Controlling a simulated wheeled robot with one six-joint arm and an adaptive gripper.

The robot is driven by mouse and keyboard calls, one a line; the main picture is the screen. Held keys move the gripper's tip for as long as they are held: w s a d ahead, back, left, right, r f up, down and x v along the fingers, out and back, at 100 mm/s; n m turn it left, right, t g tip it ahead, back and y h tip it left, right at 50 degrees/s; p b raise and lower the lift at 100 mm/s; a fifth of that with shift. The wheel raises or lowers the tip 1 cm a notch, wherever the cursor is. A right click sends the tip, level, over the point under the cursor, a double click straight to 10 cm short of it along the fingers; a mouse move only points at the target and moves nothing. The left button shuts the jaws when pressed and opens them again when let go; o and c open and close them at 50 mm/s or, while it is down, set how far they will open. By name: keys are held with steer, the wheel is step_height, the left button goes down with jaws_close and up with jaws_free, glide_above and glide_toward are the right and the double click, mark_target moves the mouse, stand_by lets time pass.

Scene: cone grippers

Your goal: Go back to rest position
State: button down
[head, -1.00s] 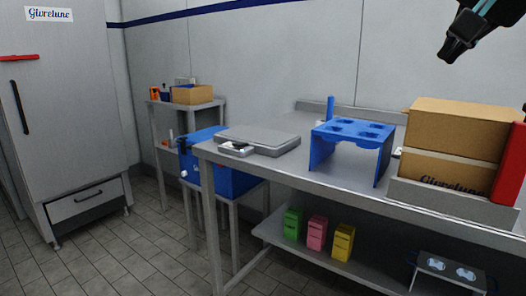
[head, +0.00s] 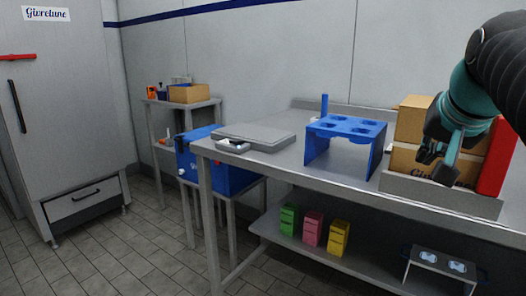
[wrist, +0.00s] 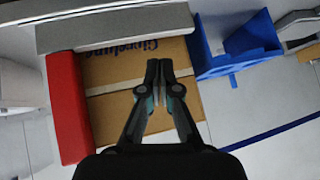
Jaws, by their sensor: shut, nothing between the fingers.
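My gripper (head: 438,160) is in front of the cardboard boxes at the right end of the steel table in the head view. In the wrist view my gripper (wrist: 160,68) points down over a cardboard box (wrist: 105,105), its two fingers together with nothing between them. The blue stand with holes in its top (head: 345,128) is on the table, left of my gripper and apart from it. It shows partly in the wrist view (wrist: 250,45).
A grey bin (head: 440,195) holds the boxes, with a red block (head: 497,158) at the right. A grey scale (head: 255,135) lies on the table's left end. Colored cartons (head: 313,228) stand on the lower shelf. A fridge (head: 60,110) and open floor are at the left.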

steer(key=s+a+f+n+g, duration=0.1)
steer(key=s+a+f, duration=0.3)
steer(key=f, duration=0.5)
steer(key=s+a+f+n+g+y, duration=0.1)
steer(key=s+a+f+n, duration=0.2)
steer(key=f, duration=0.6)
steer(key=s+a+f+n+y, duration=0.1)
steer(key=s+a+f+n, duration=0.1)
steer(key=s+a+f, duration=0.3)
steer(key=shift+s+a+f+g, duration=0.15)
steer(key=shift+s+f+g, duration=0.3)
steer(key=shift+f, duration=1.55)
